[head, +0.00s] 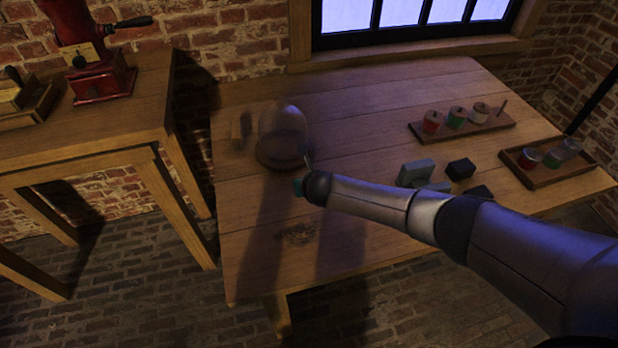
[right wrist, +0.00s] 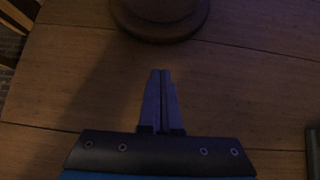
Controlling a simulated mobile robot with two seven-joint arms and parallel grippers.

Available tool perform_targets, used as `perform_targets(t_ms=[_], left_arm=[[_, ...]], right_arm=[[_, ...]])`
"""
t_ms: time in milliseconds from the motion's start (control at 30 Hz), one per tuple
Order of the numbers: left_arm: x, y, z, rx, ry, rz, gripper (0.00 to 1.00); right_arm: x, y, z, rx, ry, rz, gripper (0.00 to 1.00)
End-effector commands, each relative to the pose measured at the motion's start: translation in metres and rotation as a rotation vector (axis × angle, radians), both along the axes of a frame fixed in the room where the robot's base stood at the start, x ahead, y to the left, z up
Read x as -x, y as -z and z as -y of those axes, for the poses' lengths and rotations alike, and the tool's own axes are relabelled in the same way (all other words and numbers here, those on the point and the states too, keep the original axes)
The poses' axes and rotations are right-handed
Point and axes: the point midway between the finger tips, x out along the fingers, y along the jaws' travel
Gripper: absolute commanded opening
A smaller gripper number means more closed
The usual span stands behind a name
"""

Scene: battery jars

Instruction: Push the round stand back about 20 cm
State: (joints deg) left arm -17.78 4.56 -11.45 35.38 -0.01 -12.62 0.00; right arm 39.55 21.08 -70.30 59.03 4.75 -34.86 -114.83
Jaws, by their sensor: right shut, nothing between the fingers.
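The round stand (head: 281,160) is a dark wooden disc with a clear glass dome (head: 283,122) over it. It stands upright on the left part of the wooden table, and its base also shows at the top of the right wrist view (right wrist: 160,30). My right gripper (head: 308,160) is on the near right side of the stand in the head view. In the right wrist view its fingers (right wrist: 161,72) are shut and empty, pointing at the stand, with a strip of bare table between. My left gripper is not in view.
A small wooden block (head: 241,128) stands left of the dome. A rack with jars (head: 467,128), a tray (head: 556,174) and dark blocks (head: 460,169) are on the right. The table behind the stand looks clear up to the brick wall. A red grinder (head: 98,75) is on a side table.

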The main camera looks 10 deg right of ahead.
Motion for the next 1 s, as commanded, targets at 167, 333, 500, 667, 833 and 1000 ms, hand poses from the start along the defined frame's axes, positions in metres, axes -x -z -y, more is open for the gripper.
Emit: perform_targets(t_ms=[167,333,500,667,833,1000], left_arm=[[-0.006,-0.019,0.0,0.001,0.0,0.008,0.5],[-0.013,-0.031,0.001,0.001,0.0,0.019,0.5],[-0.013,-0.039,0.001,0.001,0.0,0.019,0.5],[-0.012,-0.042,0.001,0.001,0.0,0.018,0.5],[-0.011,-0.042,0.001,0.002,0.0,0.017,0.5],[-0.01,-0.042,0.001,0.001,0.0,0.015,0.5]], right_arm=[[0.019,-0.021,0.002,0.001,0.001,-0.002,0.0],[0.035,-0.037,0.003,0.001,0.0,-0.001,0.0],[0.048,-0.048,0.004,0.002,0.001,-0.001,0.0],[0.055,-0.054,0.005,0.002,0.001,-0.002,0.0],[0.057,-0.055,0.005,0.002,0.001,-0.002,0.0],[0.06,-0.054,0.0,-0.019,0.014,-0.007,0.0]])
